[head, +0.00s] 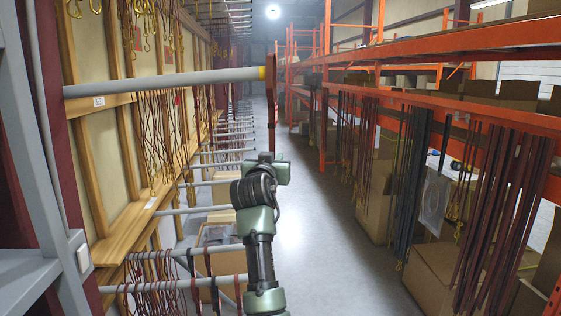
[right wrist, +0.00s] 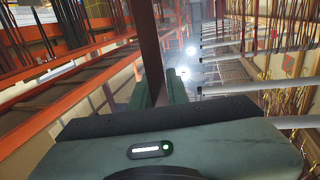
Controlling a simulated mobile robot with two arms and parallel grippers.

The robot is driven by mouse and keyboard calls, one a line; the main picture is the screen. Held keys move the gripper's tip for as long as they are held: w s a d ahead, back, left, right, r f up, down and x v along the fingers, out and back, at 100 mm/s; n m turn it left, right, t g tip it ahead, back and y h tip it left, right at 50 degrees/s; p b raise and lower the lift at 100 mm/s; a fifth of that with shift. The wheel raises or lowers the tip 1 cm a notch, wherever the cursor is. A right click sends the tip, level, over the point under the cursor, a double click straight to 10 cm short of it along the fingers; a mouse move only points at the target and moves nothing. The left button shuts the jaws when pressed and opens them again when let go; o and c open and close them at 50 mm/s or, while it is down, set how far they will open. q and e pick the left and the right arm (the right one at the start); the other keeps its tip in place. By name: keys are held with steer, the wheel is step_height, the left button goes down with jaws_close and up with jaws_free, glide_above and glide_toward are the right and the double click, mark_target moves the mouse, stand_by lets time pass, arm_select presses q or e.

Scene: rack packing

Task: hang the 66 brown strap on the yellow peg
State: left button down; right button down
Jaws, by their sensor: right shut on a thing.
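The brown strap (head: 271,110) stands upright in the head view, its top loop level with the yellow tip of the peg (head: 262,73). The peg is a long pale bar (head: 160,84) coming from the left wall. The strap overlaps the tip in the picture; I cannot tell whether it is around the tip or just beside it. My right gripper (head: 268,158) is below the tip, shut on the strap's lower part. In the right wrist view the strap (right wrist: 148,45) rises from between the green fingers (right wrist: 160,92). My left gripper is not in view.
Lower pegs with hanging straps (head: 160,287) line the left wall, beside a wooden ledge (head: 130,225). An orange rack (head: 440,110) with dark red straps (head: 495,200) and boxes (head: 440,270) stands at right. The grey aisle floor (head: 320,220) between is clear.

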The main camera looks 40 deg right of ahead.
steer(key=w+a+f+b, duration=0.2)
steer(key=w+a+b, duration=0.1)
steer(key=a, duration=0.4)
steer(key=shift+w+f, duration=0.3)
steer(key=shift+w, duration=0.3)
stand_by(0.4)
steer(key=shift+b, duration=0.3)
stand_by(0.3)
steer(key=c, duration=1.3)
jaws_free()
steer(key=shift+f, duration=0.1)
